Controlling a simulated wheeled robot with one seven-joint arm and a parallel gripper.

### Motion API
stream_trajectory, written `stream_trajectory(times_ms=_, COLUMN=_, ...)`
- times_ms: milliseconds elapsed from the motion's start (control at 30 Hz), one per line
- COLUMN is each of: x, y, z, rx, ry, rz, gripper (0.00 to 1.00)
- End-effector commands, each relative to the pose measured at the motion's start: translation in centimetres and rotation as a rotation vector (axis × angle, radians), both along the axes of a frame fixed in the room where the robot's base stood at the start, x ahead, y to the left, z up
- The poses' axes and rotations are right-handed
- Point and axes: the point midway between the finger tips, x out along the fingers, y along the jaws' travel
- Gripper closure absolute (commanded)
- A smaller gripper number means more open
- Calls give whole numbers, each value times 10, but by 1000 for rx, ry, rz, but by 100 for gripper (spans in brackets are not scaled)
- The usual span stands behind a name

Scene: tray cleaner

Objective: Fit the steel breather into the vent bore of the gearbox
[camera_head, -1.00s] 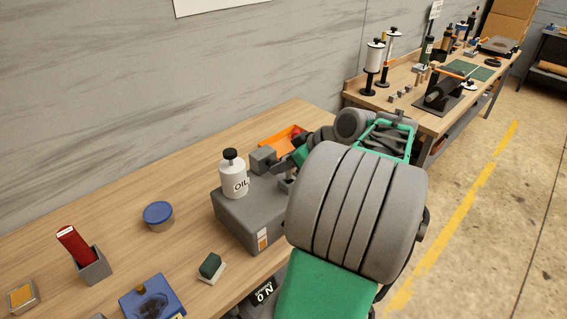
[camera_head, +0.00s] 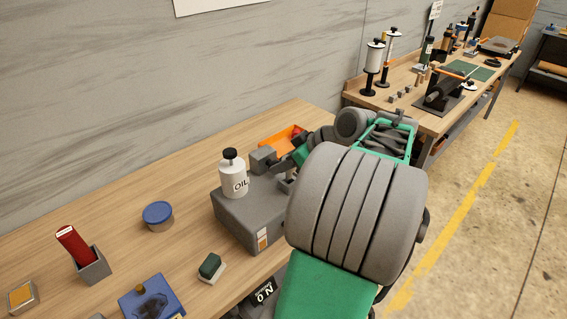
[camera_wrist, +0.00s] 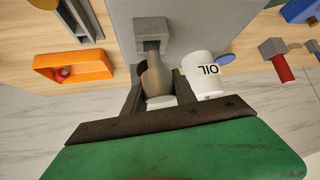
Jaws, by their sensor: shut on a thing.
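The gearbox (camera_head: 245,219) is a large grey box at the table's front edge, and its top also shows in the wrist view (camera_wrist: 190,17). A small grey block (camera_wrist: 151,29) stands on it. My gripper (camera_wrist: 157,84) is shut on the steel breather (camera_wrist: 156,76), a rounded grey-brown piece between the two dark fingers, close to the small block. I cannot tell whether the breather touches the gearbox. The vent bore cannot be made out. In the head view, my arm hides most of the gripper and the gearbox's right side.
A white oil bottle (camera_head: 233,175) stands on the gearbox, close beside a finger in the wrist view. An orange bin (camera_wrist: 75,67) lies behind. A blue round tin (camera_head: 158,215), a green-and-white brush (camera_head: 211,267) and a red item in a grey holder (camera_head: 92,265) stand left.

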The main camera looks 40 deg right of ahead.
Motion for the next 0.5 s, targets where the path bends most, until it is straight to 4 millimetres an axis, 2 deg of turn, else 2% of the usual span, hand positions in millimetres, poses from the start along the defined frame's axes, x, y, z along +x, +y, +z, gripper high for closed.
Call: stream_trajectory(times_ms=500, x=0, y=0, z=-6, rx=0, ry=0, rz=0, gripper=100)
